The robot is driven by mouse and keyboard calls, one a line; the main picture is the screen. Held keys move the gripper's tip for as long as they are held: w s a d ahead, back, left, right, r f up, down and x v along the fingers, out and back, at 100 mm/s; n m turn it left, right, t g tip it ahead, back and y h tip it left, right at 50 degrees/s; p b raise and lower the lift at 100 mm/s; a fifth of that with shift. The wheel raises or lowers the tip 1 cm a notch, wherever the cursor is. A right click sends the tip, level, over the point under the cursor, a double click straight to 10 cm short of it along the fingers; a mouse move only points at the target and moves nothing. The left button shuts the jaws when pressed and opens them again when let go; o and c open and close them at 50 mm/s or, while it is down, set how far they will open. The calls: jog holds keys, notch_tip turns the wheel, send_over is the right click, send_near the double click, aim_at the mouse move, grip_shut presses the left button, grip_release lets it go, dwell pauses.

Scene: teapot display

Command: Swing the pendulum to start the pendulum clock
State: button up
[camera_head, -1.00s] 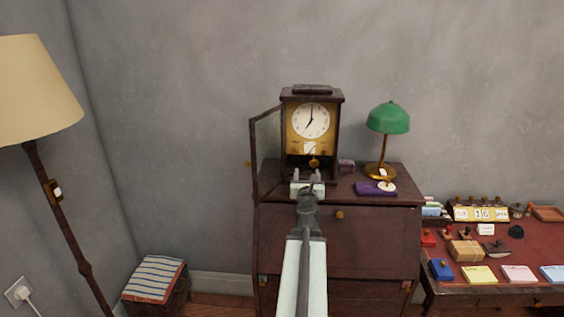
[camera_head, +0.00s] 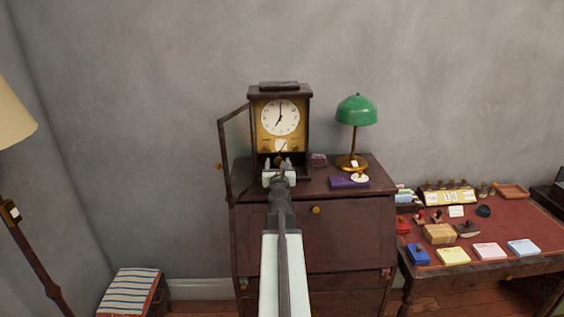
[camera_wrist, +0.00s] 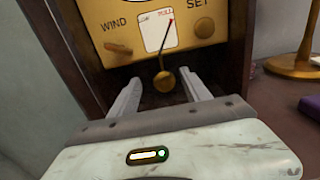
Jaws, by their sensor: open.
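The pendulum clock (camera_head: 280,118) stands upright on the dark wooden cabinet, with its glass door (camera_head: 236,154) swung open to the left. In the wrist view, the brass pendulum bob (camera_wrist: 164,81) hangs below the yellow panel (camera_wrist: 150,28) marked WIND and SET. My gripper (camera_wrist: 161,92) is open, with one finger on each side of the bob. I see a gap between the bob and each finger and no clear contact. In the head view, my gripper (camera_head: 279,168) is at the clock's lower opening and partly hides the bob.
A green lamp (camera_head: 356,112) and a purple item (camera_head: 349,182) stand right of the clock on the cabinet (camera_head: 345,225). A red-topped desk (camera_head: 520,228) with stamps and notepads is further right. A floor lamp (camera_head: 14,115) stands at the left.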

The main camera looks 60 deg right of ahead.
aim_at(277, 158)
jog(key=shift+x, duration=1.2)
jog(key=shift+w, duration=0.4)
grip_shut()
jog(key=shift+d, duration=0.1)
